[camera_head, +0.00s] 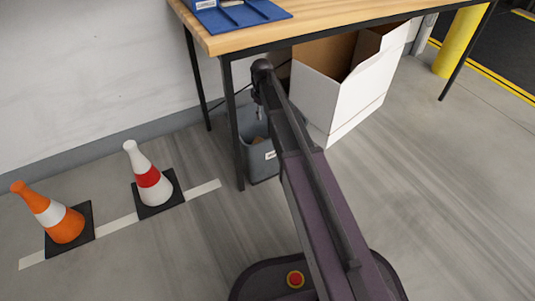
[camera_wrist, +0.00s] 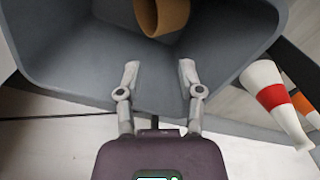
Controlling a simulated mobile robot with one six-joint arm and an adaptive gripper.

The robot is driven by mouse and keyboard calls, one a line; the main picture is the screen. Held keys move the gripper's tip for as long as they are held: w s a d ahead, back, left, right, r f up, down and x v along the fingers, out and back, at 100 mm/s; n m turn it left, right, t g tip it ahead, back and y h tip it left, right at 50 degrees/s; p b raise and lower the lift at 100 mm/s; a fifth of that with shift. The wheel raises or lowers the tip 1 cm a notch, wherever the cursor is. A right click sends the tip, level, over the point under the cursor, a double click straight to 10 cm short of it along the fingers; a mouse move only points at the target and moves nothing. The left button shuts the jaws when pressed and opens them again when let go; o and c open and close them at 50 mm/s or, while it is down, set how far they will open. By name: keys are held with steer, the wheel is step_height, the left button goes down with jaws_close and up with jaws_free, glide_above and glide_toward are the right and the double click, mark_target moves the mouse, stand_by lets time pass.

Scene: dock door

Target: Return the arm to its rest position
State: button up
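My arm reaches forward from my base toward the space under the table. My gripper (camera_wrist: 158,72) shows in the wrist view with its two fingers spread apart and nothing between them. The fingers are over the inside of a grey bin (camera_wrist: 60,45), near its wall. A brown cardboard roll (camera_wrist: 163,15) lies in the bin ahead of the fingertips and apart from them. In the head view the grey bin (camera_head: 263,165) stands on the floor beside the table leg, partly hidden by my arm. The fingers are hard to make out there.
A wooden table (camera_head: 330,22) with black legs stands above the bin, a blue tray (camera_head: 240,14) on it. A white box (camera_head: 345,95) stands under it at the right. Two cones, orange (camera_head: 62,222) and red-white (camera_head: 149,180), stand left. Floor at right is clear.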

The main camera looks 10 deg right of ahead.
steer(key=shift+s, duration=0.1)
stand_by(0.6)
steer(key=s+d+m, duration=0.2)
steer(key=s+m, duration=0.2)
steer(key=s, duration=0.8)
steer(key=s+d+m, duration=0.2)
steer(key=s+m, duration=0.3)
steer(key=s, duration=0.6)
step_height(320, 180, up, 56)
steer(key=s+p, duration=0.2)
steer(key=p, duration=5.4)
steer(key=shift+s+f, duration=0.1)
